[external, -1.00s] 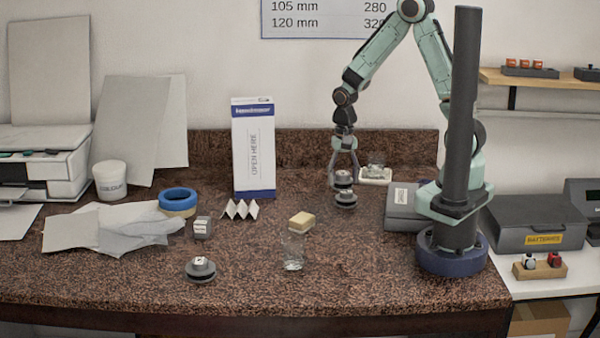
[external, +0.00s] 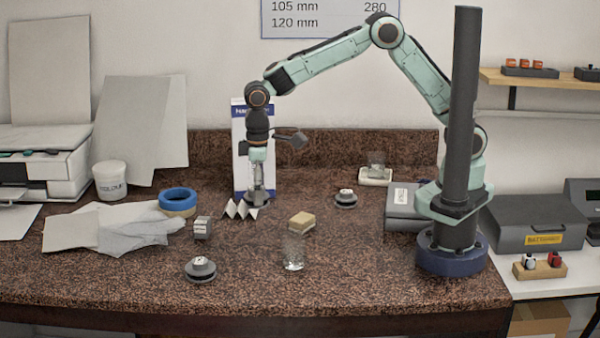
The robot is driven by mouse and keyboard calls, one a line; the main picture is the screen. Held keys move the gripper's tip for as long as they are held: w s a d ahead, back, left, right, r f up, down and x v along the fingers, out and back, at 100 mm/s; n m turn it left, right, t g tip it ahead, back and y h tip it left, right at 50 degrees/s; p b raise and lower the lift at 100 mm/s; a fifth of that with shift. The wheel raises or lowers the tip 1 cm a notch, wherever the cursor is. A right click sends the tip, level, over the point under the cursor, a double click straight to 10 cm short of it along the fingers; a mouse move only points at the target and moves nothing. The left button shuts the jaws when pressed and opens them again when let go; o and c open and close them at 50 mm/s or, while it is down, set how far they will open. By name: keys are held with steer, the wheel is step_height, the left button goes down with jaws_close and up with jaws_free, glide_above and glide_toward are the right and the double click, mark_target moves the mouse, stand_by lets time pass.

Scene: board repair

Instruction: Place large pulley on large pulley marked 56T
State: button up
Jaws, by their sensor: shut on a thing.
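My gripper (external: 258,190) points down in front of the white and blue box, left of the table's middle. It is shut on a grey pulley (external: 257,200), held low; I cannot tell its gap to the table. A second grey pulley with a light-topped hub (external: 346,198) sits on the table to the right of my gripper. A third, wider-looking grey pulley (external: 200,270) lies nearer the front edge at left. The markings on the pulleys are too small to read, so I cannot tell which one is 56T.
A folded white card (external: 240,210) stands beside the held pulley. A clear glass (external: 293,252) and a yellow sponge (external: 301,221) stand at mid table. A small grey block (external: 202,228) and blue tape roll (external: 178,199) are at left. The front right table is clear.

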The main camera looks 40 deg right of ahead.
steer(key=w+a+f, duration=0.4)
steer(key=w+a, duration=0.1)
steer(key=a, duration=0.1)
glide_above(205, 257)
step_height(205, 257, down, 5)
steer(key=shift+d+f, duration=0.1)
steer(key=shift+f, duration=1.65)
steer(key=shift+f, duration=0.1)
steer(key=o, duration=1.1)
steer(key=shift+o, duration=0.2)
step_height(205, 257, up, 8)
